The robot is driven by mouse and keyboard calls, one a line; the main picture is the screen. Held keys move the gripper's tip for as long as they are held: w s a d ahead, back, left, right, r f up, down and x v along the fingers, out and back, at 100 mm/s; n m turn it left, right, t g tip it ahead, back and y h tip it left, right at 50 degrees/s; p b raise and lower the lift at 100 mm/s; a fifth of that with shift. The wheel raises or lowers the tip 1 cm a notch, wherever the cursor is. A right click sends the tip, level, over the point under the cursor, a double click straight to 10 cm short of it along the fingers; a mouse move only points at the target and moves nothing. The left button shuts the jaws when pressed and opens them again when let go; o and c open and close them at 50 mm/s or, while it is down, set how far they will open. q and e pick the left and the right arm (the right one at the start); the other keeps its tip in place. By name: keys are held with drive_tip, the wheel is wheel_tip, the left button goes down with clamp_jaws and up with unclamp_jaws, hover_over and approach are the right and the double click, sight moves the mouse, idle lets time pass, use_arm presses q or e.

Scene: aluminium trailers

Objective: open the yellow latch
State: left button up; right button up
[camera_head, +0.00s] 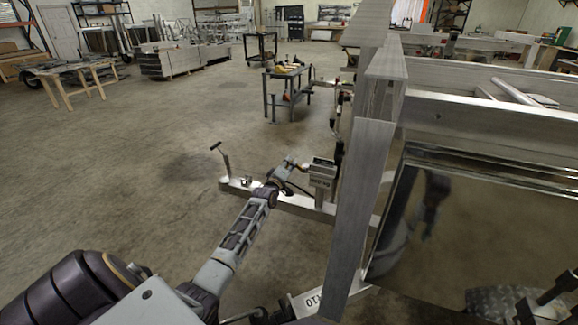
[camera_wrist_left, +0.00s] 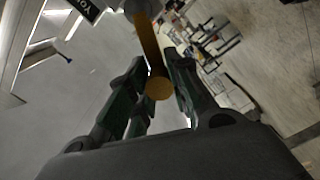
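The yellow latch (camera_wrist_left: 149,45) shows in the left wrist view as an orange-yellow rod with its round end towards me. In the head view my left gripper (camera_head: 291,164) is beside a grey box on the trailer's side. The latch is too small there to make out clearly. Dark parts at the lower right edge of the head view may be my right gripper, but its fingers are not clear.
The aluminium trailer (camera_head: 362,190) fills the right side with an upright post and a shiny panel. A low metal beam (camera_head: 310,207) runs under my left gripper. A blue-grey workbench (camera_head: 287,88) stands behind.

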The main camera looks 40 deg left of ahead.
use_arm(q)
drive_tip(key=o, duration=0.5)
drive_tip(key=shift+a, duration=0.1)
drive_tip(key=v, duration=1.2)
drive_tip(key=shift+s, duration=0.1)
idle(0.4)
idle(0.7)
